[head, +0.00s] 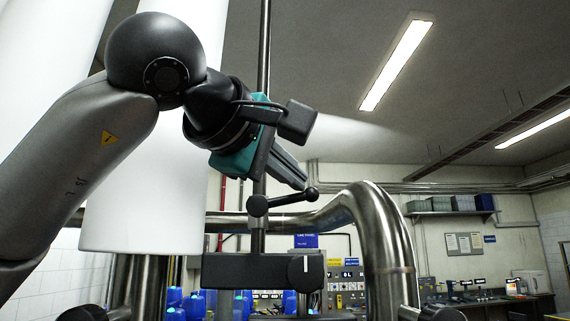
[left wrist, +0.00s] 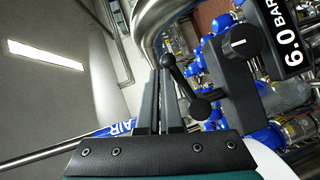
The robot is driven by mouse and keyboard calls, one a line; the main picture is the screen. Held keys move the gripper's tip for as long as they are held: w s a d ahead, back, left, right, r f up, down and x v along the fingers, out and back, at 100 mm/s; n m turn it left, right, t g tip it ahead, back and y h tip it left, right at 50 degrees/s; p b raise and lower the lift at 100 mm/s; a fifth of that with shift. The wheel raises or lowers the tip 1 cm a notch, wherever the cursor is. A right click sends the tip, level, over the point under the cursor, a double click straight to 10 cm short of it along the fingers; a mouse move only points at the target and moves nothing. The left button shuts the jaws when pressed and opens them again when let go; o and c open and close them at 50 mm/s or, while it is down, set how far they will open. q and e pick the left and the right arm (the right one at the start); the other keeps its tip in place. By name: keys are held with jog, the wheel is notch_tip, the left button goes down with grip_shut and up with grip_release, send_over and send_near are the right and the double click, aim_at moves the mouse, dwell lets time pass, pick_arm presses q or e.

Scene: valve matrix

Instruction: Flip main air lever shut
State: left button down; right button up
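The black lever (head: 285,199) has a round hub at its left and a ball knob at its right end, and it points right and slightly up in the head view. It stands in front of a vertical pipe. My left gripper (head: 303,181) is just above it, its fingers slanting down to the right. In the left wrist view the lever (left wrist: 184,84) lies beside the fingers of the left gripper (left wrist: 161,72), its ball close to the tips. The fingers are close together and nothing shows between them. I cannot tell whether they touch the lever. My right gripper is not in view.
A black box with a dial (head: 305,264) is below the lever. A thick steel pipe (head: 390,245) bends down at the right. A large white cylinder (head: 150,215) is behind my left arm.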

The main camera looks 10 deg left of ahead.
pick_arm(q)
jog(key=shift+w+d+f+m+g+y, duration=0.1)
jog(key=shift+d+f+m+g+y, duration=0.25)
jog(key=shift+m, duration=0.15)
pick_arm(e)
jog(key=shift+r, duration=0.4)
pick_arm(q)
jog(key=shift+p, duration=0.35)
